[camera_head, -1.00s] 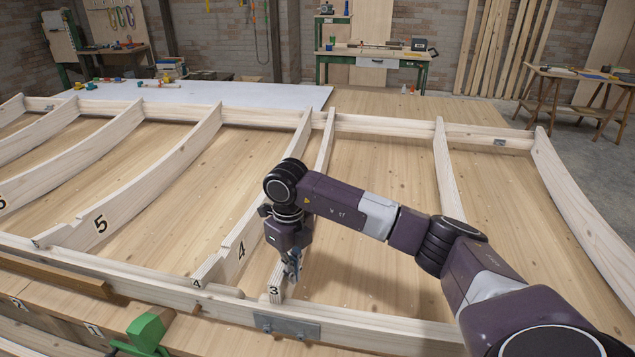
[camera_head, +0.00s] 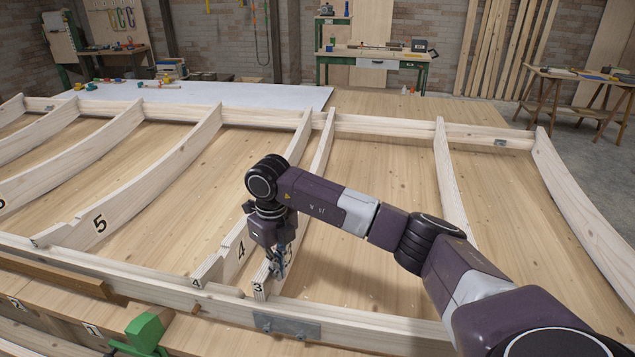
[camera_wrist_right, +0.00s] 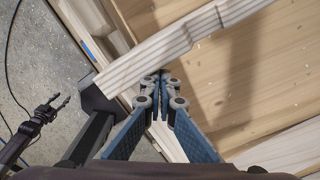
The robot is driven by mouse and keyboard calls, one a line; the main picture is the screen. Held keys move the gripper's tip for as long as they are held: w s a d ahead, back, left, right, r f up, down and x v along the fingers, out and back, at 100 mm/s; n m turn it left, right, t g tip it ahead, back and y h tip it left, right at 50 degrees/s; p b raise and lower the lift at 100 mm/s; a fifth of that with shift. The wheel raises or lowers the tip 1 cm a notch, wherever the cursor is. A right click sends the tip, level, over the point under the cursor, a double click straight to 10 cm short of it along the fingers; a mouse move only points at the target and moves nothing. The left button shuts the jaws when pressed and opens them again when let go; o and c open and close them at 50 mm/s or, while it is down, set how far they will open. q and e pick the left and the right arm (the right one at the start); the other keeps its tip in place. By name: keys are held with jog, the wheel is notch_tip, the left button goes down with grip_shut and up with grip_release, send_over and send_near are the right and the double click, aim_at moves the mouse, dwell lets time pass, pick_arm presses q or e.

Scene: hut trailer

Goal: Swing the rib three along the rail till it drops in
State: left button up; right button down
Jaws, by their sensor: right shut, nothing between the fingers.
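Rib three (camera_head: 320,150) is a pale curved timber with a "3" on its near end. It slants from the far rail down to the near rail (camera_head: 380,328), where its near end is just right of rib four (camera_head: 232,255). My right gripper (camera_head: 277,270) is shut and empty, low at the right side of rib three near that end, and hides part of it. In the right wrist view the shut fingertips (camera_wrist_right: 162,78) are against or very close to a notched timber end. I cannot tell whether rib three's end is seated.
Rib five (camera_head: 130,195) lies further left, and another rib (camera_head: 446,170) stands to the right. A green clamp (camera_head: 146,335) is at the front. The bay right of rib three is open.

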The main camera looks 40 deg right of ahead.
jog(key=shift+w+a+b, duration=0.3)
jog(key=shift+w+a, duration=0.55)
jog(key=shift+w, duration=0.2)
jog(key=shift+r, duration=0.1)
notch_tip(320, 180, up, 8)
jog(key=s+d+p, duration=0.1)
jog(key=p, duration=0.4)
jog(key=shift+s+d, duration=0.15)
jog(key=shift+s, duration=0.2)
dwell(0.5)
